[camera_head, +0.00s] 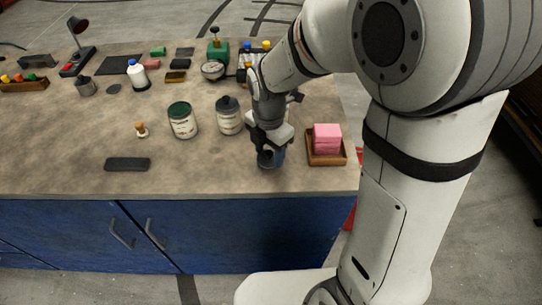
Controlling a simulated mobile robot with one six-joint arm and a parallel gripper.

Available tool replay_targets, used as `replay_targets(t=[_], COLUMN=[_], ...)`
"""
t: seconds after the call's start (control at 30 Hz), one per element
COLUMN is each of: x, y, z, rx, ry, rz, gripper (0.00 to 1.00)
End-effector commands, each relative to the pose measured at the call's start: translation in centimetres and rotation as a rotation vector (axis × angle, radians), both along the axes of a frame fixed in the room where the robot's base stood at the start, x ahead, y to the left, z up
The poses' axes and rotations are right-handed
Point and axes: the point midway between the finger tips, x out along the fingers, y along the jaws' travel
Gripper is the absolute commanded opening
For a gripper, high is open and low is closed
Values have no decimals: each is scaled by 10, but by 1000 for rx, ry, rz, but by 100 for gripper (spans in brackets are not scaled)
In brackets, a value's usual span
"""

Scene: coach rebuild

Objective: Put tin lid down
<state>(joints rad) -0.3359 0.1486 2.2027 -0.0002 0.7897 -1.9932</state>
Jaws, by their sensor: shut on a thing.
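My gripper (269,149) points down over the front right of the bench. It is shut on a dark, round thing (266,160), which I take to be the tin lid; the fingers partly cover it. I cannot tell whether it touches the bench top. A cream tin with a dark green top (183,121) stands to the left.
A wooden tray (327,160) with pink blocks (327,138) sits right of my gripper. A dark flat block (127,164) and a small wooden knob (141,129) lie at left. A white bottle (137,74) stands farther back. Bench top (205,168) is clear left of my gripper.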

Motion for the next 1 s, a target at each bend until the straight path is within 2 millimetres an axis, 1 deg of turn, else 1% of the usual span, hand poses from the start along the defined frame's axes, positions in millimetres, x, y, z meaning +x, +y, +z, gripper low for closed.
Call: replay_targets(t=[0.03, 0.1, 0.2, 0.47, 0.57, 0.6, 0.83, 1.0], x=[-1, -1, 0, 0, 0, 0, 0, 0], y=[-1, -1, -1, -1, -1, -1, -1, -2], z=[-9, -19, -28, -29, -32, -31, -31, -31], rx=[-2, -1, -1, 0, -1, -1, -1, -1], ry=[5, 4, 2, 0, 1, 1, 1, 1], rz=[-1, -1, -2, -3, -3, -3, -3, -4], gripper=[31, 31, 31, 31, 31, 55, 74, 74])
